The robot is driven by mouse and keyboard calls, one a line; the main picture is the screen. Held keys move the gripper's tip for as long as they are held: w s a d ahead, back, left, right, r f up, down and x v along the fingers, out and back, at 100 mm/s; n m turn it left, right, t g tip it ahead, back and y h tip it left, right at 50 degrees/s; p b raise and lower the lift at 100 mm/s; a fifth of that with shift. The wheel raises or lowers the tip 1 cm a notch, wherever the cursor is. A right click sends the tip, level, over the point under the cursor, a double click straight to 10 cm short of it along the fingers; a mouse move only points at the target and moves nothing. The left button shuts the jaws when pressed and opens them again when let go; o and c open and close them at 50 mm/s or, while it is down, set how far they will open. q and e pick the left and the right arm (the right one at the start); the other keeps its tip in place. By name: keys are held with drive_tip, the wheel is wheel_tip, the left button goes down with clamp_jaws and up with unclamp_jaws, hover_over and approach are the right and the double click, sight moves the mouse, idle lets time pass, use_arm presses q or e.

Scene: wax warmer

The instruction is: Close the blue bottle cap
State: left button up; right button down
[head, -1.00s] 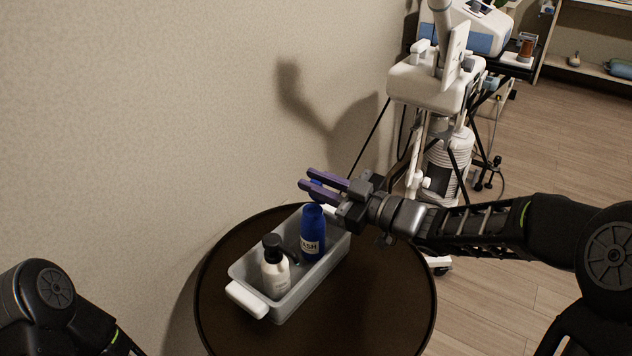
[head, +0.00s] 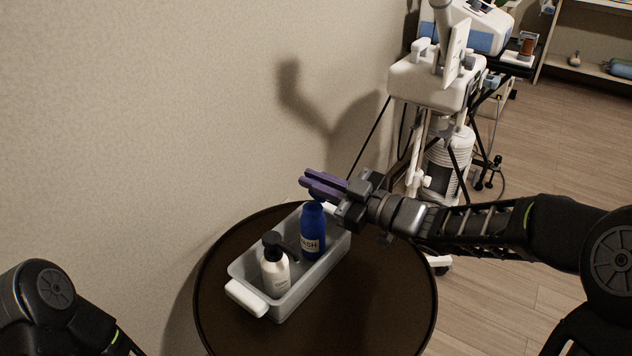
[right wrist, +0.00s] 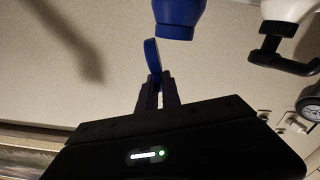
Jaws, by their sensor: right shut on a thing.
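The blue bottle (head: 312,235) stands upright in a grey tray (head: 318,277) on a round dark table. Its neck also shows at the top of the right wrist view (right wrist: 179,14). The blue cap (right wrist: 151,54) is a thin disc seen nearly edge-on beside the bottle's mouth. Whether it is joined to the bottle I cannot tell. My right gripper (head: 304,181) is just above the bottle, its purple fingers shut on the cap's edge; the fingers hide most of the cap in the head view. My left gripper is out of view.
A white bottle with a black pump (head: 275,270) stands beside the blue bottle in the tray. The right side of the round table (head: 385,300) is clear. A wall rises behind it. A white machine on a stand (head: 430,85) is at the back right.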

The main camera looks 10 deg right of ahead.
drive_tip(key=shift+s+a+f+n+b, duration=0.2)
drive_tip(key=shift+f+n+b, duration=0.05)
drive_tip(key=shift+n+b, duration=0.3)
drive_tip(key=n+b, duration=0.2)
drive_tip(key=s+a+f+n+b, duration=0.1)
drive_tip(key=b, duration=0.2)
drive_tip(key=s+a+f+n+b, duration=0.1)
drive_tip(key=n+b, duration=0.1)
drive_tip(key=shift+n+b, duration=0.35)
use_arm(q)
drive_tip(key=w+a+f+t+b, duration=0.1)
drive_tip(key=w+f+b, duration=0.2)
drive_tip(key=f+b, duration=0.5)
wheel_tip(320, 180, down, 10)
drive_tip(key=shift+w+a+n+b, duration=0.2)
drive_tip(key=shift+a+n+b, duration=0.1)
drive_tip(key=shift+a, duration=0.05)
use_arm(e)
drive_tip(key=f+n, duration=0.1)
drive_tip(key=n, duration=0.4)
drive_tip(key=s+a+f+n, duration=0.1)
drive_tip(key=n, duration=0.1)
drive_tip(key=shift+a+f, duration=0.1)
drive_tip(key=shift+f, duration=0.25)
drive_tip(key=c, duration=1.5)
unclamp_jaws()
